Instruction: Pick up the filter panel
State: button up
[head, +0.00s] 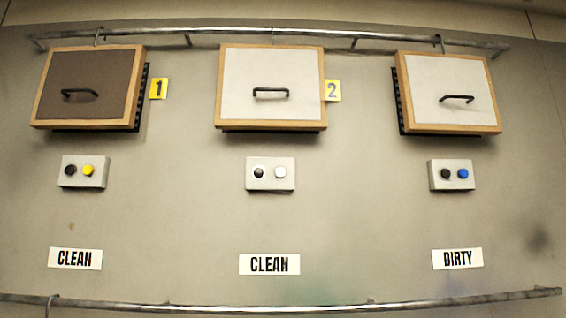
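Three framed panels with wooden edges and black handles hang in a row on the wall in the head view; which one the task means by the filter panel I cannot tell. The left panel (105,75) has a dark brown face and stands over a "CLEAN" label. The middle panel (247,60) has a pale face and also stands over a "CLEAN" label. The right panel (425,75) has a pale face and stands over a "DIRTY" label. Each sits in front of a black backing. My gripper is not in view.
An upper metal rail (330,36) runs above the panels and a lower rail (230,306) crosses below the labels. Button boxes (270,184) sit under each panel. Yellow tags 1 (159,89) and 2 (333,91) are beside the left and middle panels.

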aim_at(96, 87)
jog(key=u, duration=0.45)
jog(key=i, duration=0.25)
jog(key=u, duration=0.2)
